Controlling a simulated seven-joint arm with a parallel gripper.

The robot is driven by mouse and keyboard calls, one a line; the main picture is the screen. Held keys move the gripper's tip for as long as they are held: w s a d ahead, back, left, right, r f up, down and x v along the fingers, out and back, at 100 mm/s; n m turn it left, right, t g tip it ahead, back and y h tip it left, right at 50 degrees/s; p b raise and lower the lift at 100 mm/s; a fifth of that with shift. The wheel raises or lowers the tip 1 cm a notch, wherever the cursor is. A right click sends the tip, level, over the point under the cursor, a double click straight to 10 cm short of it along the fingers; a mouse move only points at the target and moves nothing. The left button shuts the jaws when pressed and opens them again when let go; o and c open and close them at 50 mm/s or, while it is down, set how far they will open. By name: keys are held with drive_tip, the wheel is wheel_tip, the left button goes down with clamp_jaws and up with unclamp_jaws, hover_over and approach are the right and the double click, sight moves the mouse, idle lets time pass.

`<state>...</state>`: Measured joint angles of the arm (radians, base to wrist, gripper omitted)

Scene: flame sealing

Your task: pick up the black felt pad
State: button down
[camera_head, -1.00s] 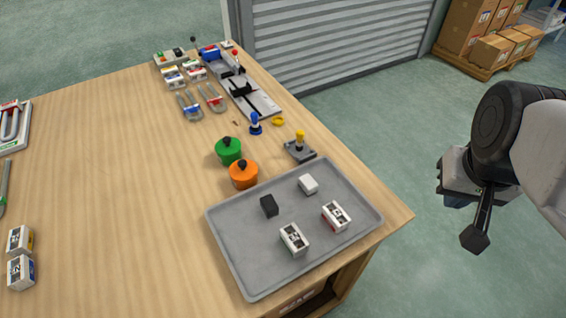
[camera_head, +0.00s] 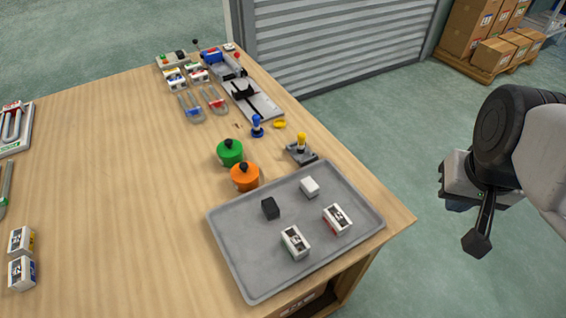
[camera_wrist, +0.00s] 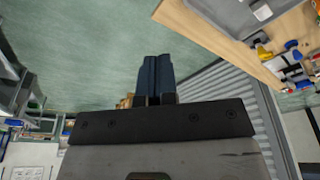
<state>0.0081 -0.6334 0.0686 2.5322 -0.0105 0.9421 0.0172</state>
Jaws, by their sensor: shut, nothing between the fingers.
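The black felt pad (camera_head: 270,208) is a small dark block lying on the grey tray (camera_head: 237,262), left of the white block. My gripper (camera_head: 476,243) hangs over the floor to the right of the table, well apart from the tray and the pad. In the wrist view my gripper (camera_wrist: 155,62) shows its two dark blue fingers side by side, pressed together with nothing between them. The pad is not visible in the wrist view, where only a corner of the tray (camera_wrist: 232,12) shows.
The tray also holds a white block (camera_head: 310,187) and two printed boxes (camera_head: 337,219), (camera_head: 295,242). Behind it stand an orange pot (camera_head: 245,178), a green pot (camera_head: 230,153) and a yellow-handled lever (camera_head: 301,147). The table's left middle is mostly clear.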

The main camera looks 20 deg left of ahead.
idle(0.4)
drive_tip(key=c, duration=0.6)
unclamp_jaws()
drive_tip(key=shift+c, duration=0.2)
drive_tip(key=n+g, duration=0.3)
drive_tip(key=n, duration=0.5)
hover_over(269, 204)
drive_tip(key=f, duration=1.6)
drive_tip(key=shift+w+d+f, duration=0.15)
drive_tip(key=shift+d+f, duration=0.05)
drive_tip(key=shift+d, duration=0.2)
drive_tip(key=shift+a+f, duration=0.25)
drive_tip(key=shift+a, duration=0.1)
